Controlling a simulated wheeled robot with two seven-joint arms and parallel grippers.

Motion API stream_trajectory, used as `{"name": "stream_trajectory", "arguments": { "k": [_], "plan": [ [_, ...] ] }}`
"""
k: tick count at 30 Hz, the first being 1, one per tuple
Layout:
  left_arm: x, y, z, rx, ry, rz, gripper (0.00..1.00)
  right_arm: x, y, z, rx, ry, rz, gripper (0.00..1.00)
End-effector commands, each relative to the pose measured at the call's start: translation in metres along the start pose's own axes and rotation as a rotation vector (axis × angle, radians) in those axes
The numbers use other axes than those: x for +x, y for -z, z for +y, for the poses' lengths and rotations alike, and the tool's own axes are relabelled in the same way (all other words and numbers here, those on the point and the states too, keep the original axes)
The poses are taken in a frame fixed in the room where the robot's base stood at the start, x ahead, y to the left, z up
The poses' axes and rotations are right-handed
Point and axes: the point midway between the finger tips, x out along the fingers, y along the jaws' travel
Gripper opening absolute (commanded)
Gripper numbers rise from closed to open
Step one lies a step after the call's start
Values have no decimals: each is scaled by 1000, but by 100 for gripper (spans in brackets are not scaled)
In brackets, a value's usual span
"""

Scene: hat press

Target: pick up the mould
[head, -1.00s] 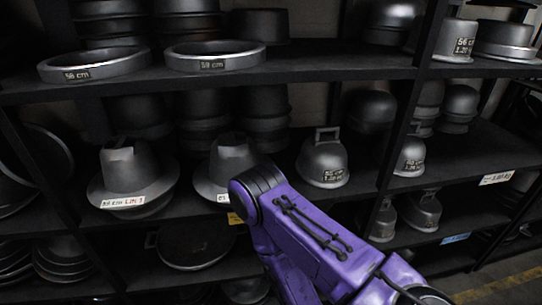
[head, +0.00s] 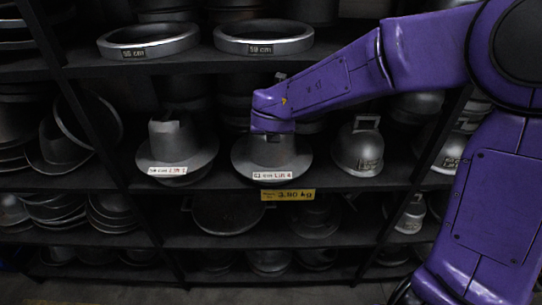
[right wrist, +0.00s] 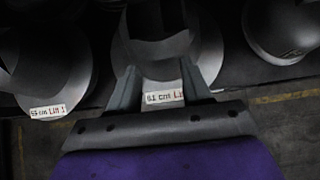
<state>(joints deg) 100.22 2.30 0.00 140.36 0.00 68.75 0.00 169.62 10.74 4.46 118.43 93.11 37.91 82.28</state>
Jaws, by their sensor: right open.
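My left gripper is not in view.
A similar brimmed mould (head: 175,145) stands close on the left, and a domed mould with a handle (head: 358,150) on the right. Rings (head: 262,38) lie on the shelf above. A yellow weight tag (head: 288,195) hangs on the shelf edge below. Shelf uprights stand either side.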

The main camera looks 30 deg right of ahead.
Motion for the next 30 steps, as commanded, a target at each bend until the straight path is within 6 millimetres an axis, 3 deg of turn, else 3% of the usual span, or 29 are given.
{"name": "stream_trajectory", "arguments": {
  "k": [1, 3, 5, 13, 21, 28, 29, 30],
  "plan": [
    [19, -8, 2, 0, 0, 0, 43, 14, 1, 0, 5, 0, -3, 49],
    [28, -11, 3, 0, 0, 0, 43, 19, -7, 0, 2, -1, -2, 49],
    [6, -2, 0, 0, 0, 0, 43, 19, -26, 0, -2, 2, 3, 49],
    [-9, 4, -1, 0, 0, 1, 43, 43, -48, 0, -4, 3, 2, 49],
    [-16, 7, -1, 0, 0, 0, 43, 91, -45, 0, -7, 3, 2, 49],
    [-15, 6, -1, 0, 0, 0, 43, 95, -44, 0, -4, 1, 1, 49],
    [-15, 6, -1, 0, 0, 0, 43, 95, -44, 0, -4, 1, 1, 46],
    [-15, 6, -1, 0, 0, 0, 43, 95, -44, 0, -4, 1, 1, 33]
  ]
}}
